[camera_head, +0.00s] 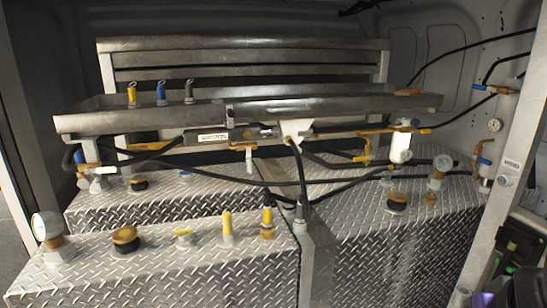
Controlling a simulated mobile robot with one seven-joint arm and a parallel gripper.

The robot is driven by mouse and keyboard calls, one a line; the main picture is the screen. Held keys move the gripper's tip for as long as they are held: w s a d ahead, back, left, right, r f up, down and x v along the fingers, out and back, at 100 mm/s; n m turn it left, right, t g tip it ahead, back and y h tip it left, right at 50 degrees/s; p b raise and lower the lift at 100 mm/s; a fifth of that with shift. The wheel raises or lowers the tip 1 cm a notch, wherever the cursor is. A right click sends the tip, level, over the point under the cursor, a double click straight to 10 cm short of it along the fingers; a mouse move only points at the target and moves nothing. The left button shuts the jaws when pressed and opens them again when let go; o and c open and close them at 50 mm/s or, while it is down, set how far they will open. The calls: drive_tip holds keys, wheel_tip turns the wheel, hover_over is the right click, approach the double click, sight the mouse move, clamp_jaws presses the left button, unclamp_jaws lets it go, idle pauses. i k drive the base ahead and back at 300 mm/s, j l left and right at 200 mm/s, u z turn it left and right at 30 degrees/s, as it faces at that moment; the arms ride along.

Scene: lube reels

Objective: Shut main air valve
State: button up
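Several small valves show in the head camera view, and no readable label tells which is the main air valve. At the right wall, a brass valve with a blue handle (483,161) sits on the piping below a small round gauge (495,125). A yellow-handled valve (362,158) sits under the metal tray, right of centre. Another yellow handle (425,131) is beside a white cylinder (401,146). The handles are too small to tell open from shut. I see no gripper fingers in this view.
Diamond-plate tanks (190,275) with brass caps, yellow-topped fittings and a large gauge (46,226) fill the foreground. A long metal tray (90,122) crosses above. Black hoses (300,175) hang between them. A grey post (512,160) stands at right. A dark object (520,243) is at lower right.

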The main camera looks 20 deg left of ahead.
sight(111, 169)
drive_tip(key=u, duration=1.4)
drive_tip(key=i+l+u, duration=0.1)
drive_tip(key=u, duration=0.3)
drive_tip(key=i+l+u, duration=0.15)
drive_tip(key=u, duration=0.2)
drive_tip(key=i, duration=0.1)
